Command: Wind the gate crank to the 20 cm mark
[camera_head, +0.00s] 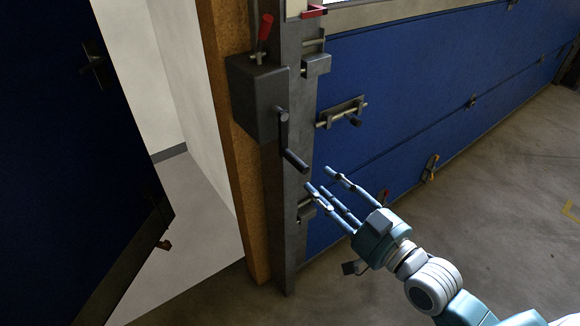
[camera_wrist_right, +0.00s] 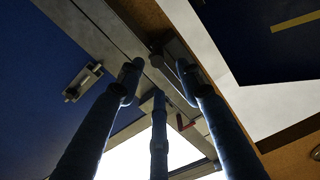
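The gate crank is a dark arm on a grey gearbox (camera_head: 255,98) fixed to the post. Its arm hangs down, and its dark handle (camera_head: 296,161) sticks out toward the lower right. A red pointer (camera_head: 313,11) sits beside a pale scale strip (camera_head: 296,7) at the top edge; the marks are unreadable. My right gripper (camera_head: 320,178) is open and empty, fingers spread, just below and right of the handle and apparently not touching it. In the right wrist view its fingers (camera_wrist_right: 157,76) are spread with nothing clearly between them. My left gripper is not in view.
A red-knobbed lever (camera_head: 265,28) stands on the gearbox. The blue sectional gate (camera_head: 400,100) with a latch bolt (camera_head: 343,112) is right of the steel post (camera_head: 293,230). A dark blue door (camera_head: 70,150) stands open at left.

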